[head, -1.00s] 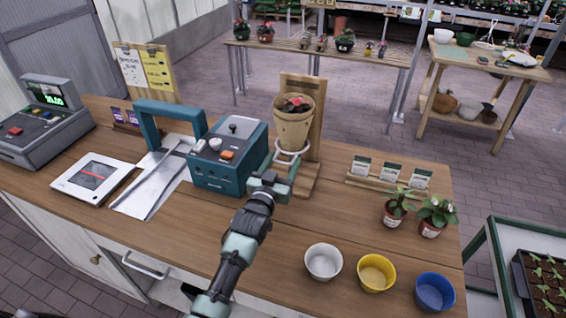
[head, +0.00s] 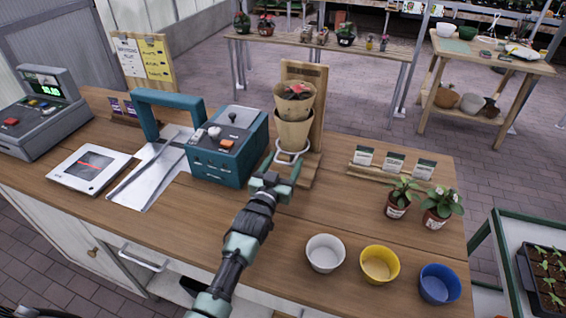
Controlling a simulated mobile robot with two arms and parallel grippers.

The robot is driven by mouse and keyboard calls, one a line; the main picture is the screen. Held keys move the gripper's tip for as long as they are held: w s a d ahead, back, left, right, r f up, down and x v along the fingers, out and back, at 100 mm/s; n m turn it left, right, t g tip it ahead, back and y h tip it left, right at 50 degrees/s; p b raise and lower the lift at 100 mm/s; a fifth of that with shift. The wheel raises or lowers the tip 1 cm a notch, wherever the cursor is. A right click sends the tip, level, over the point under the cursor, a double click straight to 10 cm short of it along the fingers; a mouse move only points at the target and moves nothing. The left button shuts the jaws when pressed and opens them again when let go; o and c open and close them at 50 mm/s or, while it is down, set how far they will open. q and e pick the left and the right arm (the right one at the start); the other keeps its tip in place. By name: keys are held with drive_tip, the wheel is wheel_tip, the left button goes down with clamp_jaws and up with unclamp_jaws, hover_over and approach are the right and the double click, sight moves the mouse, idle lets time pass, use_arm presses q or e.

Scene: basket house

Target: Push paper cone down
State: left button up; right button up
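Two tan paper cone shapes stand one above the other at a wooden stand (head: 318,110). The lower paper cone (head: 293,133) sits in a pale metal ring (head: 291,154) on the stand. The upper paper piece (head: 294,105) rises out of the lower cone's mouth, with a red-topped plant (head: 298,91) showing in it. My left gripper (head: 281,164) is just below the ring, its fingers spread apart with nothing clearly held between them. I cannot tell whether a finger touches the ring. My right gripper is out of view.
A teal machine (head: 222,165) stands close left of my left gripper. White (head: 325,253), yellow (head: 380,264) and blue (head: 439,285) pots line the front right. Potted plants (head: 437,204) and a seed packet rack (head: 390,174) stand right.

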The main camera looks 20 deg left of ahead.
use_arm(q)
drive_tip(key=s+b, duration=0.1)
drive_tip(key=s, duration=0.6)
drive_tip(key=shift+s, duration=0.4)
